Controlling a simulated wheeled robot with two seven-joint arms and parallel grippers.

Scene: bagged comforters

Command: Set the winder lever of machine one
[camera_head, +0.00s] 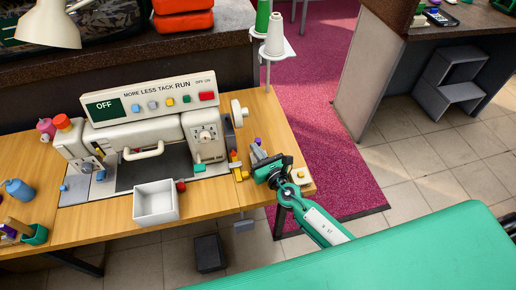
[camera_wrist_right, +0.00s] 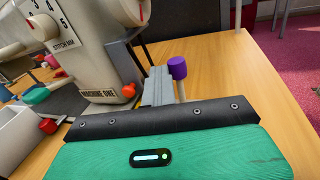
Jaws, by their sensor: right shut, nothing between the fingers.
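Machine one (camera_head: 150,135) is a cream sewing machine on the wooden table; its "MACHINE ONE" label and lower body (camera_wrist_right: 105,70) show in the right wrist view. My right gripper (camera_head: 258,153) is at the machine's right side, over the table, with its grey fingers together and empty; they also show in the wrist view (camera_wrist_right: 160,85). A purple knob (camera_wrist_right: 178,68) is just right of the fingertips, and shows small in the head view (camera_head: 257,141). An orange knob (camera_wrist_right: 128,91) is at the machine's base, left of the fingers. No visible label tells which part is the winder lever. My left gripper is out of view.
A white open box (camera_head: 155,203) stands in front of the machine. Yellow and orange parts (camera_head: 237,167) lie between machine and gripper. Thread cones (camera_head: 275,38) stand behind. A yellow button box (camera_head: 298,176) sits at the table's right corner.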

